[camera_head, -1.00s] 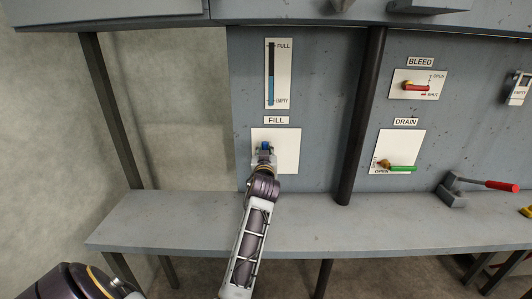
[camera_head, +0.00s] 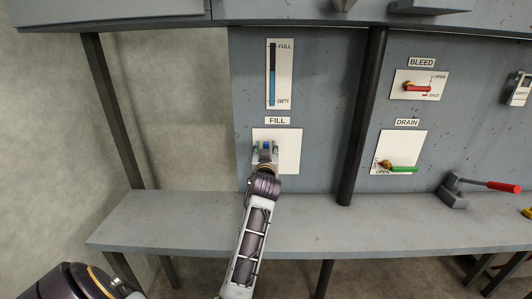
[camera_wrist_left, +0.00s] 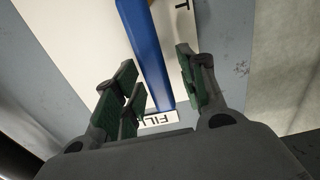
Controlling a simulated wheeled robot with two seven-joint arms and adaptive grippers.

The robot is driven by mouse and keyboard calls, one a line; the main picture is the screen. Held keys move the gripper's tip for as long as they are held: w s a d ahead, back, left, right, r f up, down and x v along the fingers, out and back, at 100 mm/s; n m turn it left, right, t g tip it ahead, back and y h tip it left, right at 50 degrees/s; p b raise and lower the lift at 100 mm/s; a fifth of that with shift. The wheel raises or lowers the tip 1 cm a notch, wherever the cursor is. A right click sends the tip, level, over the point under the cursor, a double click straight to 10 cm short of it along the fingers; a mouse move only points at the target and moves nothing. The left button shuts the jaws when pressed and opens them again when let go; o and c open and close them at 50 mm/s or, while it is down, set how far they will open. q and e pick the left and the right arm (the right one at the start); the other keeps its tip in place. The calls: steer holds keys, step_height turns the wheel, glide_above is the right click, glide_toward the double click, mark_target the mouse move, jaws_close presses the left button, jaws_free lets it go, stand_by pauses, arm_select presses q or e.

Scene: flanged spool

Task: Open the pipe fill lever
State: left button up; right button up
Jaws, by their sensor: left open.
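The fill lever has a blue handle; its tip (camera_head: 266,146) shows at the white plate under the FILL label (camera_head: 277,120) in the head view. In the left wrist view the blue handle (camera_wrist_left: 147,52) runs between my green-padded fingers. My left gripper (camera_head: 265,148) is open in front of the plate. In the left wrist view its fingers (camera_wrist_left: 160,88) stand apart on both sides of the handle, with gaps showing. The lever's pivot is hidden in the head view. My right gripper is not in view.
A bleed panel with a red lever (camera_head: 417,88) and a drain panel with a green lever (camera_head: 403,169) are to the right, past a dark vertical pipe (camera_head: 362,120). A red-handled tool (camera_head: 500,187) stands on the grey bench (camera_head: 150,222). The bench's left part is clear.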

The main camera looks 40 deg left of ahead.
arm_select(q)
steer(key=shift+r, duration=4.7)
